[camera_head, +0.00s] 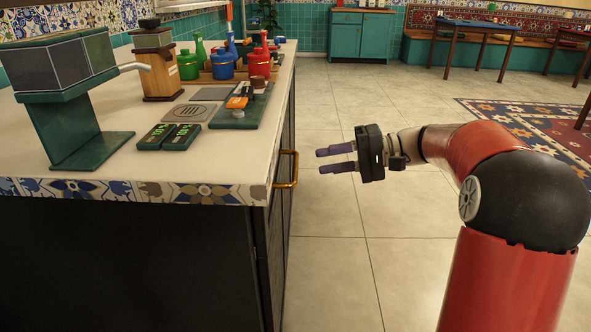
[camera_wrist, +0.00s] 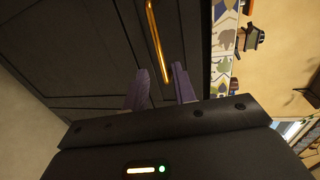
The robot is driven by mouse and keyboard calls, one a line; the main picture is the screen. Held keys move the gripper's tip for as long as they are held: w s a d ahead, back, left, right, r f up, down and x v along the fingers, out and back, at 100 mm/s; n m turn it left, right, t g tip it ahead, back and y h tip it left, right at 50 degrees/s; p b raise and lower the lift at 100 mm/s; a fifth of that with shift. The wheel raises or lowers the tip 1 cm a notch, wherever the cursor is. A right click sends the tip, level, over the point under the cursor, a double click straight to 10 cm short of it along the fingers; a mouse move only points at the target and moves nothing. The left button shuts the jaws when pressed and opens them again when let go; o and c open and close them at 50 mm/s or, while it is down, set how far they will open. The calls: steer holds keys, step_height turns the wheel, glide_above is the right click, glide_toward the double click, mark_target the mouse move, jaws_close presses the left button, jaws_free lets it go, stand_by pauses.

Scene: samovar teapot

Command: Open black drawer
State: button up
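The black drawer is in the dark front of the counter, and its panel (camera_wrist: 105,45) shows in the wrist view. Its brass bar handle (camera_head: 287,168) stands out from the counter's side just under the tiled edge. The handle also shows in the wrist view (camera_wrist: 157,42), ahead of the fingers. The drawer looks flush with the front. My gripper (camera_head: 318,161) is to the right of the handle in the head view, apart from it, with its fingers pointing at it. The two purple fingers (camera_wrist: 160,88) are spread, with nothing between them.
The counter (camera_head: 110,165) carries a teal grinder stand (camera_head: 75,130), two small dark green devices (camera_head: 168,137), a teal board (camera_head: 243,112) and several bottles and canisters. The tiled floor (camera_head: 325,260) beside the counter is clear.

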mark_target(295, 163)
steer(key=x, duration=0.7)
steer(key=shift+a+b, duration=0.3)
steer(key=shift+a, duration=0.05)
jaws_close()
